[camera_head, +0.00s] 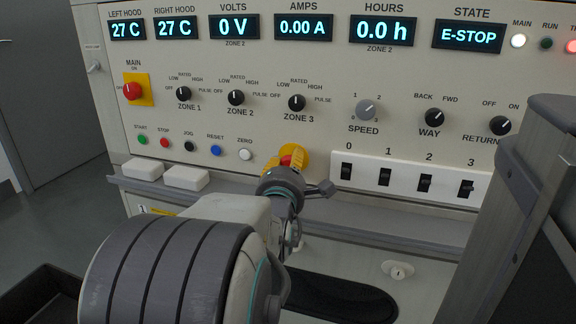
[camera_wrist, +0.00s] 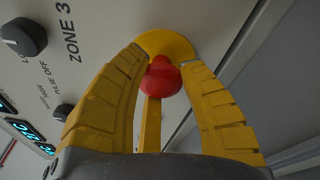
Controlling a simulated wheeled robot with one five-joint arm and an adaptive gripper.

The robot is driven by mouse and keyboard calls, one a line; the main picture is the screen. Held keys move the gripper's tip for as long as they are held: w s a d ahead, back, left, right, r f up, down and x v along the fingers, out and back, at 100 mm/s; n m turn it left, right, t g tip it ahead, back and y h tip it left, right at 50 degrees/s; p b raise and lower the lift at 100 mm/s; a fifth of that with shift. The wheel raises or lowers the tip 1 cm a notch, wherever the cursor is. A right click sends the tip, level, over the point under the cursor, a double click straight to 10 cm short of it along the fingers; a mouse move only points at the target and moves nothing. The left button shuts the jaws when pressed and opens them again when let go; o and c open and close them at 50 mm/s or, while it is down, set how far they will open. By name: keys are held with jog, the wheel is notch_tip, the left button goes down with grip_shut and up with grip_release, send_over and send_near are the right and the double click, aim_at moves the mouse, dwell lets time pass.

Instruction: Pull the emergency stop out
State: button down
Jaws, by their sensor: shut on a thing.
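The emergency stop is a red mushroom button (camera_wrist: 161,78) on a round yellow base (camera_wrist: 165,45) on the panel. In the head view, the red button (camera_head: 290,158) and yellow base (camera_head: 297,152) are partly hidden by my gripper. My gripper (camera_wrist: 165,68) has its yellow fingers closed around the red button, one on each side. The gripper (camera_head: 286,163) reaches the panel below the ZONE 3 knob. The STATE display (camera_head: 467,37) reads E-STOP.
Rocker switches (camera_head: 386,177) in a white strip lie just right of the stop. Coloured push buttons (camera_head: 188,146) run to its left. A ledge (camera_head: 420,224) crosses below, with two white blocks (camera_head: 186,178) at left. A red main switch (camera_head: 132,91) is at upper left.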

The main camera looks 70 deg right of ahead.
jog(key=c, duration=0.7)
grip_release()
jog(key=shift+s, duration=0.15)
